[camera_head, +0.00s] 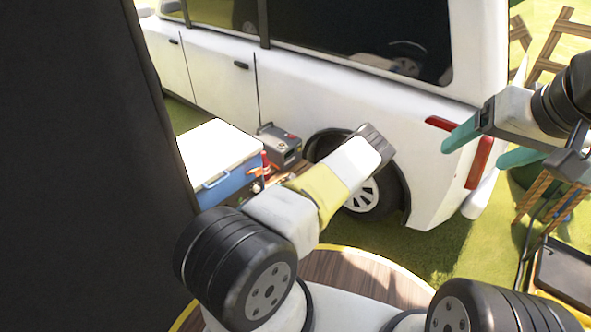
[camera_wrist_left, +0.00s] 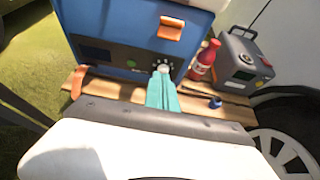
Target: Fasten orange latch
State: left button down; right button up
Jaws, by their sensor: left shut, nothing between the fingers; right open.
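The orange latch (camera_wrist_left: 170,28) is on the upper front of a blue cooler (camera_wrist_left: 122,30) in the left wrist view. It looks like a flap standing out from the blue wall, but I cannot tell whether it is hooked. My left gripper (camera_wrist_left: 163,76) is shut and empty, its teal fingers below the latch and in front of a dark panel on the cooler. In the head view my left arm hides its gripper, and the cooler's white lid (camera_head: 216,148) lies flat. My right gripper (camera_head: 490,148) is open and empty by the white car's rear.
A red bottle (camera_wrist_left: 204,60) and a grey box (camera_wrist_left: 243,62) stand right of the cooler on a wooden board (camera_wrist_left: 120,88). A white car (camera_head: 300,90) stands behind. A large dark panel (camera_head: 80,180) blocks the left of the head view.

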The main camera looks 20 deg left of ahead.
aim_at(255, 173)
pick_arm(q)
jog(key=w+a+r, duration=0.1)
jog(key=w+a, duration=0.1)
jog(key=a, duration=0.3)
jog(key=shift+w+a+r, duration=0.15)
jog(key=shift+a+r, duration=0.05)
jog(key=shift+a, duration=0.1)
jog(key=shift+d+r, duration=0.1)
